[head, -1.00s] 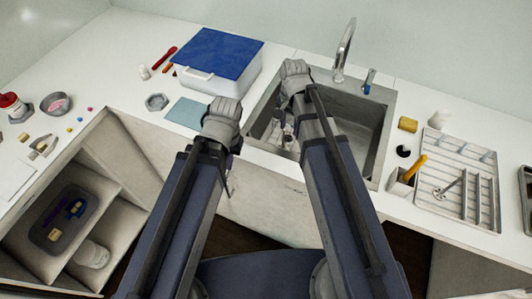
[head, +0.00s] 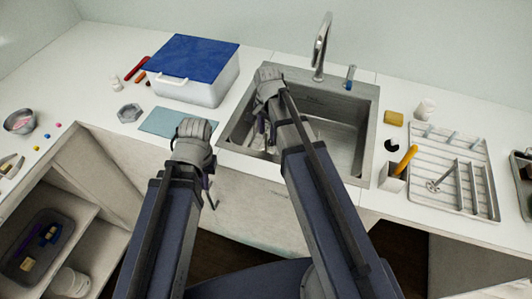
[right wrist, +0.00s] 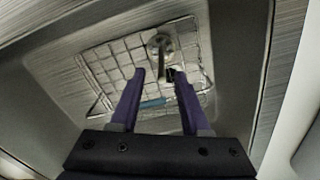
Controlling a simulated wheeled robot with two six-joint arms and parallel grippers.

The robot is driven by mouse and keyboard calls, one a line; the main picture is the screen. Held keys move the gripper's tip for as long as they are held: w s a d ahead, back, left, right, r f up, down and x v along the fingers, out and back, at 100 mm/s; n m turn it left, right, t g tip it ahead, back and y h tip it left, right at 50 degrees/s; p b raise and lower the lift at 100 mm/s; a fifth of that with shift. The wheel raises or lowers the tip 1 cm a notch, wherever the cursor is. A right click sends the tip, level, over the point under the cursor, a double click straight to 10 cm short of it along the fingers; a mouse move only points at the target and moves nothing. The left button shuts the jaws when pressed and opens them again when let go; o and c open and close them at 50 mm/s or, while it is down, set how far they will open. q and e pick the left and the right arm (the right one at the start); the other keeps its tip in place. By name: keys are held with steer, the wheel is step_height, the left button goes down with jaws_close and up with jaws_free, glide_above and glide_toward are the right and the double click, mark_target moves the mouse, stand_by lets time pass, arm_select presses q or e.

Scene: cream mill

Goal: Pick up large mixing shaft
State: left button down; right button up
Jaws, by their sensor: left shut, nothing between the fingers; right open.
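A metal shaft-like piece with a round end (right wrist: 160,45) lies on a wire rack (right wrist: 100,73) in the sink in the right wrist view; I cannot tell for sure that it is the large mixing shaft. My right gripper (right wrist: 160,76) is open above the rack, its fingertips just short of this piece and apart from it. In the head view the right gripper (head: 268,90) is over the sink's left side, and its arm hides part of the basin. My left gripper (head: 195,145) is shut and empty at the counter's front edge, left of the sink.
The sink (head: 345,135) has steep walls and a faucet (head: 321,45) behind it. A blue-lidded box (head: 190,68) and a teal mat (head: 165,122) are to its left. A drying rack (head: 475,150) with a small disc-ended tool (head: 438,183) and a holder (head: 392,176) are to its right.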

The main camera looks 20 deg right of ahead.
mark_target(266, 141)
steer(key=shift+a+f+b, duration=0.2)
steer(key=shift+f+b, duration=2.4)
steer(key=shift+f, duration=0.05)
steer(key=shift+r, duration=0.1)
steer(key=shift+c, duration=0.4)
jaws_close()
